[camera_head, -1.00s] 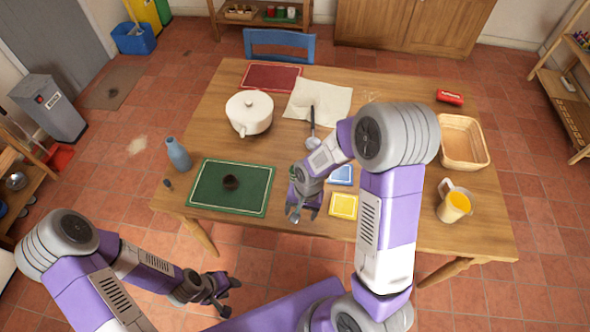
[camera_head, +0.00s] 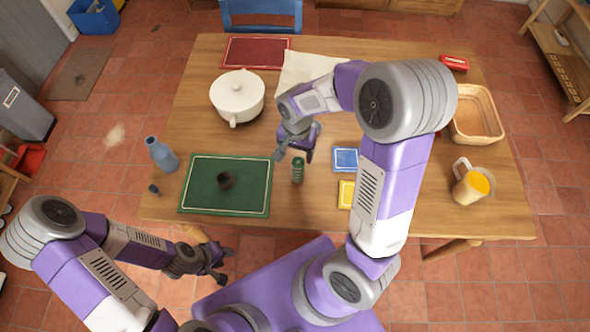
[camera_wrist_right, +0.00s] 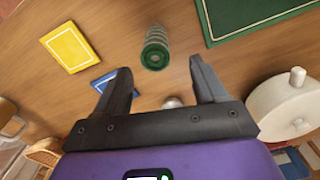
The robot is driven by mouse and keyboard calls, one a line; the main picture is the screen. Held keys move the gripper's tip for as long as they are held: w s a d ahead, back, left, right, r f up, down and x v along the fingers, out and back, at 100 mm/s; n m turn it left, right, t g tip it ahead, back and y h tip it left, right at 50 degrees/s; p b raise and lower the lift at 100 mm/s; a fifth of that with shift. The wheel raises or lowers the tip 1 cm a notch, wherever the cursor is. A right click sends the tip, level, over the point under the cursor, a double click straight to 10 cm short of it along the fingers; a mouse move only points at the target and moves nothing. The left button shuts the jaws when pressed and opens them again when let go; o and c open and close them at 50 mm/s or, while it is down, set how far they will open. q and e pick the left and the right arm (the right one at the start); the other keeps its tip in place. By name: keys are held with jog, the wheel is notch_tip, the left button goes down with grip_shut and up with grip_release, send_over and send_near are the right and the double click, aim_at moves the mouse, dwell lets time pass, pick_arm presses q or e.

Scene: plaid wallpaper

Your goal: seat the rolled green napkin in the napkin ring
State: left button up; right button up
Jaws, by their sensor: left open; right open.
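The rolled green napkin (camera_head: 298,170) stands upright on the table, just right of the green placemat. It also shows end-on in the right wrist view (camera_wrist_right: 155,50), just beyond the fingertips. My right gripper (camera_head: 295,156) is open and empty, on the far side of the napkin in the head view. In the wrist view its open fingers (camera_wrist_right: 160,68) point toward the napkin without enclosing it. My left gripper (camera_head: 224,266) is open and empty, off the table's front edge.
A blue bottle (camera_head: 161,154) stands left of the placemat and a white pot (camera_head: 237,95) behind it. Blue (camera_head: 345,160) and yellow (camera_head: 346,194) squares lie right of the napkin. A yellow-filled jug (camera_head: 470,188) and a basket (camera_head: 477,113) are at right.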

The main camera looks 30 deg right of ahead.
aim_at(299, 166)
jog(key=shift+f+b, duration=0.45)
jog(key=shift+f, duration=0.45)
jog(key=f, duration=0.2)
jog(key=f+b, duration=0.1)
jog(key=f, duration=0.1)
jog(key=f+b, duration=0.1)
jog(key=f, duration=0.1)
jog(key=shift+s+d+f, duration=0.15)
jog(key=shift+d, duration=0.25)
jog(key=shift+f, duration=0.35)
jog(key=shift+r, duration=0.1)
jog(key=c, duration=1.1)
